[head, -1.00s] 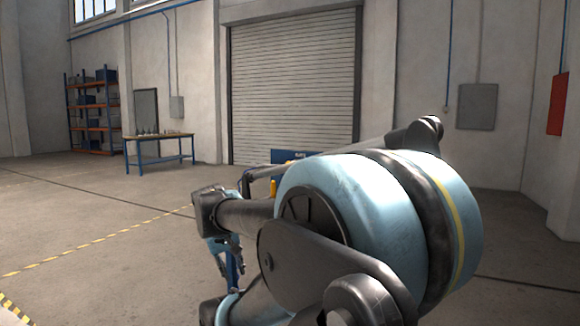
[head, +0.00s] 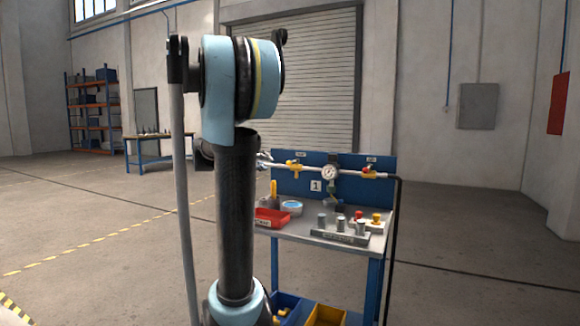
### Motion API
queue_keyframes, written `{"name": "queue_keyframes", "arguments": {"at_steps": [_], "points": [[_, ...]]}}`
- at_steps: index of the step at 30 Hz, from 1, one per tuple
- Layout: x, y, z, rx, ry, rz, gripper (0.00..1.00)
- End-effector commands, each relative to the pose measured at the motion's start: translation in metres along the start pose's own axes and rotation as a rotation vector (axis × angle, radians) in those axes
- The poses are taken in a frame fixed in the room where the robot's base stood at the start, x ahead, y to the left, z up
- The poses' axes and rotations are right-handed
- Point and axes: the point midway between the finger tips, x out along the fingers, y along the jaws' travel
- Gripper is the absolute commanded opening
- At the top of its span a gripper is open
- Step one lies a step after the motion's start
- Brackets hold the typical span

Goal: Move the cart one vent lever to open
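Cart one (head: 330,235) stands right of centre, with a blue back panel (head: 345,195) bearing a "1" plate. A pale pipe crosses the panel with a yellow lever (head: 295,169) at left, a round gauge (head: 329,174) in the middle and a red lever (head: 369,172) at right. Small tags sit above them, too small to read, so I cannot tell which is the vent lever.
The cart top holds a red tray (head: 272,217), a blue-and-white round container (head: 292,208), and a grey block with several cylinders (head: 340,233). A black pipe (head: 394,250) drops along the cart's right side. A workbench (head: 160,140) stands far left. The floor around is open.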

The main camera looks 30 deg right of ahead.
Motion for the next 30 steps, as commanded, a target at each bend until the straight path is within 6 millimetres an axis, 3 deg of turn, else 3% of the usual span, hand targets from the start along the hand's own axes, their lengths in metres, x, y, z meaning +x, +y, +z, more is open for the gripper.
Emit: {"name": "queue_keyframes", "arguments": {"at_steps": [3,11,30], "points": [[0.005,0.004,-0.01,0.001,0.014,0.024,0.29],[0.025,0.005,-0.011,0.0,0.014,0.029,0.29],[0.131,0.008,-0.012,0.001,0.013,0.028,0.29]]}}
